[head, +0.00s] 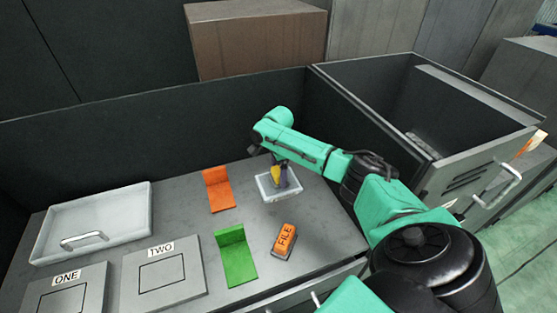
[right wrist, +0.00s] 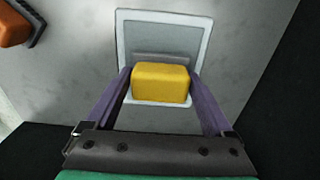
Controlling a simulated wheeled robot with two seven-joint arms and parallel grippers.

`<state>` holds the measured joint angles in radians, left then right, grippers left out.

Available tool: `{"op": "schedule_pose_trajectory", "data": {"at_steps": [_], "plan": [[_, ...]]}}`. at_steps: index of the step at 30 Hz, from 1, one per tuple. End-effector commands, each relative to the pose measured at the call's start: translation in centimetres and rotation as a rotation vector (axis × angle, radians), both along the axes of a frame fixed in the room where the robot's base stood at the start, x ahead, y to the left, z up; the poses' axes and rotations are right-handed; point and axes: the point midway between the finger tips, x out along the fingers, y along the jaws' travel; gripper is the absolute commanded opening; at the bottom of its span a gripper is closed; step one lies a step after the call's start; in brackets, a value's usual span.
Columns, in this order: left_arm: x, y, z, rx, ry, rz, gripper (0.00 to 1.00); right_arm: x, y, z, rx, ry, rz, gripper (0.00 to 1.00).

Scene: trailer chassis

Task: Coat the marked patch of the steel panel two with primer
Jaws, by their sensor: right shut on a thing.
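Steel panel two (head: 190,288) lies flat on the grey work surface, with a TWO label and a dark square outline marking its patch (head: 162,272). My right gripper (right wrist: 160,85) is shut on a yellow block (right wrist: 160,84), its purple fingers on both sides. In the head view the yellow block (head: 275,172) is over a small pale open tray (head: 282,196). The tray's rim (right wrist: 122,45) surrounds the block in the right wrist view. What is under the block is hidden. My left gripper is not in view.
Panel one (head: 95,292) lies left of panel two.

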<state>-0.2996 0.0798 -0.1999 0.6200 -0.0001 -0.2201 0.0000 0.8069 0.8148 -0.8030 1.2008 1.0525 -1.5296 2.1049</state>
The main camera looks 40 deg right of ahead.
Motion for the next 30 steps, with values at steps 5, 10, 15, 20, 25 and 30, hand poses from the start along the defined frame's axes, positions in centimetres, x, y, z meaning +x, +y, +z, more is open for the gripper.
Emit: {"op": "schedule_pose_trajectory", "data": {"at_steps": [5, 10, 15, 20, 25, 30], "plan": [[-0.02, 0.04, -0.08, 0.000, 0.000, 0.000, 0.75, 0.02, 0.00, -0.22, 0.000, -0.001, 0.000, 0.42], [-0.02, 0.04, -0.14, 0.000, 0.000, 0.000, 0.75, 0.03, 0.01, -0.42, 0.000, -0.001, 0.000, 0.42], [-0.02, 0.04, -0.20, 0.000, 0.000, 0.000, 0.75, 0.03, 0.02, -0.62, 0.000, -0.001, 0.001, 0.42], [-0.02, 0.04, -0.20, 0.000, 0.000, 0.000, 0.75, 0.04, 0.02, -0.67, 0.000, -0.001, 0.001, 0.42], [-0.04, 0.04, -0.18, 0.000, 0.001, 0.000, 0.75, 0.03, 0.01, -0.67, 0.000, -0.001, 0.000, 0.42], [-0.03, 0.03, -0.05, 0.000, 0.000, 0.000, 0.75, 0.03, 0.01, -0.65, 0.000, -0.001, 0.000, 0.42]]}}
